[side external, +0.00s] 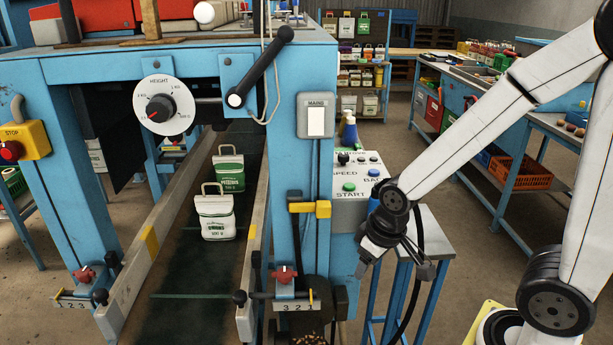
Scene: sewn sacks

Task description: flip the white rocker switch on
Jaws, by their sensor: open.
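The white rocker switch (316,122) sits in a grey plate labelled MAINS (302,103) on the blue machine post. I cannot tell from its face which way it is tipped. My gripper (394,270) is open and points downward, below and to the right of the switch, well apart from it. It hangs in front of the control box with the START button, near a small grey-topped stand. I see nothing between its fingers.
A HEIGHT dial (158,107) and a black-handled lever (260,67) are left of the switch. The control box (358,175) stands below right of it. Two small sacks (215,214) stand on the green conveyor (190,290). A yellow stop box (25,140) is far left.

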